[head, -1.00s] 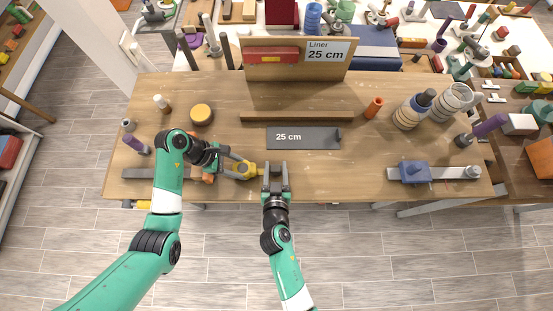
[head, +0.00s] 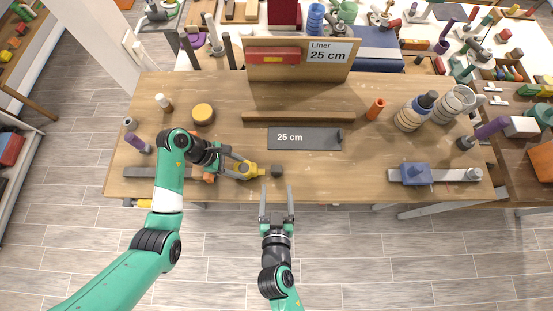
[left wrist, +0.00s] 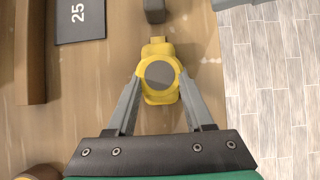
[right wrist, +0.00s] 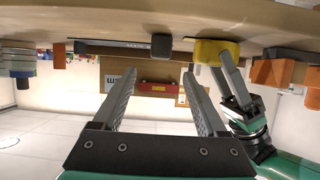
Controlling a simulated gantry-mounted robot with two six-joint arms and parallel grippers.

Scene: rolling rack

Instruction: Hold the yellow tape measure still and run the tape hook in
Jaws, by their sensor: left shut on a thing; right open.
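The yellow tape measure (head: 250,171) lies near the front edge of the workbench. My left gripper (left wrist: 160,88) is shut on it, one finger on each side of its grey-centred body. It also shows in the right wrist view (right wrist: 212,50). A small dark grey block (head: 276,171), possibly the tape hook, sits just right of the tape measure with a short gap; it shows in the left wrist view (left wrist: 154,10) and the right wrist view (right wrist: 161,45). My right gripper (head: 277,190) is open and empty, at the bench's front edge, just short of the grey block.
A dark mat marked 25 cm (head: 322,139) lies behind the tape measure, with a wooden bar (head: 298,117) behind it. A blue clamp-like tool (head: 415,173) stands at front right.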

